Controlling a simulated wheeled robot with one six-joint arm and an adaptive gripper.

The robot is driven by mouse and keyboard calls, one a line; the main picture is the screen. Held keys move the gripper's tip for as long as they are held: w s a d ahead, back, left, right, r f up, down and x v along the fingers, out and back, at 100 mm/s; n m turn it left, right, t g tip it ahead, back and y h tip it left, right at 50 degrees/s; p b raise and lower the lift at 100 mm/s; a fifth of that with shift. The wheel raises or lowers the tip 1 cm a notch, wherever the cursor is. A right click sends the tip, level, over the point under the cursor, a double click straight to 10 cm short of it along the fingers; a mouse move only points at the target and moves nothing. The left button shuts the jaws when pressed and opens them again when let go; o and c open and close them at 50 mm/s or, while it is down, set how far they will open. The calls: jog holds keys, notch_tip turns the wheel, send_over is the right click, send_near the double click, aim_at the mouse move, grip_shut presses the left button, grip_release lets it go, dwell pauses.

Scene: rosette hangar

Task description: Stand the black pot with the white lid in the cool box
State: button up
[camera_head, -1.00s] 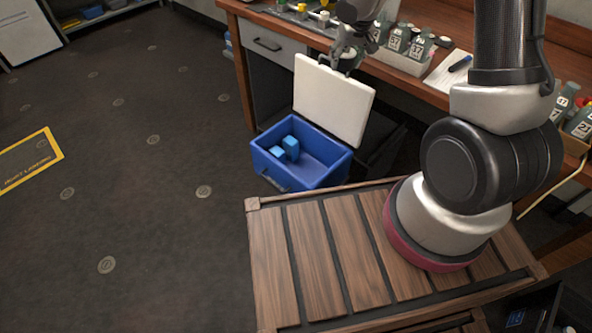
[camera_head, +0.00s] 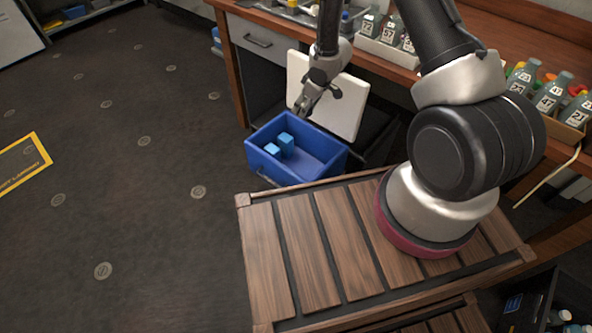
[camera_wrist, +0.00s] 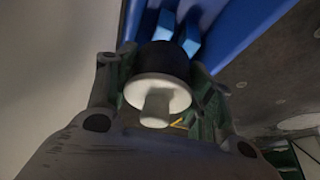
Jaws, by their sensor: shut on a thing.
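The blue cool box (camera_head: 264,167) stands open on the floor by the bench, its white lid (camera_head: 349,103) raised behind it. My gripper (camera_head: 302,108) is over the back of the box, in front of the raised lid, pointing down. In the wrist view my gripper (camera_wrist: 163,78) is shut on the black pot (camera_wrist: 163,60), whose white lid (camera_wrist: 157,95) with a knob faces the camera. The blue box interior (camera_wrist: 240,25) shows beyond the pot. The pot is hard to make out in the head view. Its base is hidden in the wrist view.
Two light-blue blocks (camera_head: 285,141) stand in the left part of the box; the right part of its floor is clear. The wooden bench (camera_head: 385,62) with labelled bottles (camera_head: 547,95) is behind. My slatted deck is in front of the box.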

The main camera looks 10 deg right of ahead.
jog(key=s+a+f+n, duration=0.1)
jog(key=s+f+n, duration=0.1)
jog(key=f, duration=0.6)
jog(key=s+a+f+n+g+y, duration=0.1)
jog(key=s+a+f+n, duration=0.1)
jog(key=f, duration=0.6)
jog(key=s+a+f+n+g, duration=0.1)
jog(key=s+f+n, duration=0.1)
jog(key=f, duration=0.6)
jog(key=shift+s+a, duration=0.2)
jog(key=shift+s, duration=0.45)
jog(key=shift+f, duration=2.25)
jog(key=shift+f, duration=0.2)
jog(key=o, duration=1)
jog(key=shift+o, duration=0.2)
jog(key=v, duration=1.2)
jog(key=shift+d, duration=0.15)
